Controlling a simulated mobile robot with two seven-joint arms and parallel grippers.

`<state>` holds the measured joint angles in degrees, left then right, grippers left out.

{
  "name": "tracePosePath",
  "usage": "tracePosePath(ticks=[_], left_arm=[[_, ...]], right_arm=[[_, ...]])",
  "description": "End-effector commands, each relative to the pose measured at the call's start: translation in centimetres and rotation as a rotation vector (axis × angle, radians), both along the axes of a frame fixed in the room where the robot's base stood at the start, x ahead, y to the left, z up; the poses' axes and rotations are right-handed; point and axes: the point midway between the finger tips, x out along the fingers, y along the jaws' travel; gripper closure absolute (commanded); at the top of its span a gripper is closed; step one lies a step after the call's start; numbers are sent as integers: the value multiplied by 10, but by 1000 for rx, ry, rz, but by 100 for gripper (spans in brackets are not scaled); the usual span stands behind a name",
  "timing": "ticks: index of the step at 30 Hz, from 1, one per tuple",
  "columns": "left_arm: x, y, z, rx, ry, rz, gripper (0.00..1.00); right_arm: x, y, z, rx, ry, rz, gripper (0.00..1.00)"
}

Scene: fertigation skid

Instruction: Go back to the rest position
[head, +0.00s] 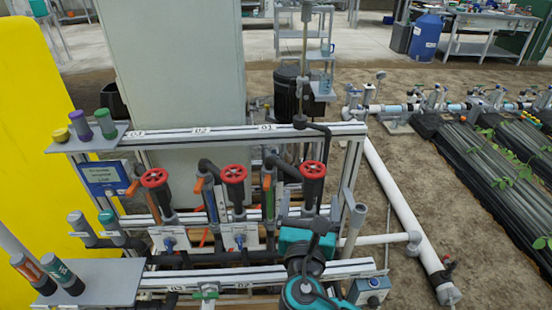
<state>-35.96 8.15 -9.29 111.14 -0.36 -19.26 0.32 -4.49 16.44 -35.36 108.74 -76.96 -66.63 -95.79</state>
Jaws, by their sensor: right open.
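My right gripper (320,224) is at the lower middle, at the end of my dark and teal arm coming up from the bottom edge. It is open, with nothing seen in it; its fingers are small and dark here. It is in front of the skid's lower right part, below the right red handwheel (313,170). I cannot tell whether it touches the skid. My left gripper is not in view.
The skid's upper rail (230,138) carries number labels; a middle red handwheel (233,174) and a left red handwheel (154,178) sit below it. Shelves with coloured cylinders (81,125) stand left, beside a yellow panel (40,130). White pipe (395,205) and soil lie right.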

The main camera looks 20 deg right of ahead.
Motion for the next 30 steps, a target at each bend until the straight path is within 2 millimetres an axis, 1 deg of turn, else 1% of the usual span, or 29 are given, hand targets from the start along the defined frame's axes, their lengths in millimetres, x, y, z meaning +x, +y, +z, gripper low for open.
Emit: tracePosePath(ticks=[2,5,8,11,12,14,15,17,18,20,21,23,24,27,30], left_arm=[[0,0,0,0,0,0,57],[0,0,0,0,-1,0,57],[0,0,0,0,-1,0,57],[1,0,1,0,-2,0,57],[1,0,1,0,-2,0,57],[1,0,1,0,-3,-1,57],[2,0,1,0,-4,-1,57],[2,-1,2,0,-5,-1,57],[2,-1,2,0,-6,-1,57],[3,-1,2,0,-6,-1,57],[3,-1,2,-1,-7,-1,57],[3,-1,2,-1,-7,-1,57],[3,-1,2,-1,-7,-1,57],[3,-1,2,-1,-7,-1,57],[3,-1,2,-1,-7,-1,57]], right_arm=[[0,0,0,3,1,0,10],[-1,0,-8,57,9,10,10],[-5,2,-32,228,32,30,10],[-16,7,-68,523,58,38,10],[-22,10,-83,662,66,30,10],[-32,14,-103,877,71,7,10],[-39,18,-115,1020,71,-16,10],[-50,24,-131,1234,62,-64,10],[-58,27,-140,1379,51,-105,10],[-70,32,-152,1593,26,-176,10],[-78,35,-158,1735,3,-231,10],[-89,38,-166,1942,-41,-322,10],[-96,39,-169,2072,-77,-386,10],[-111,40,-173,2360,-179,-544,10],[-121,38,-175,2571,-280,-677,10]])
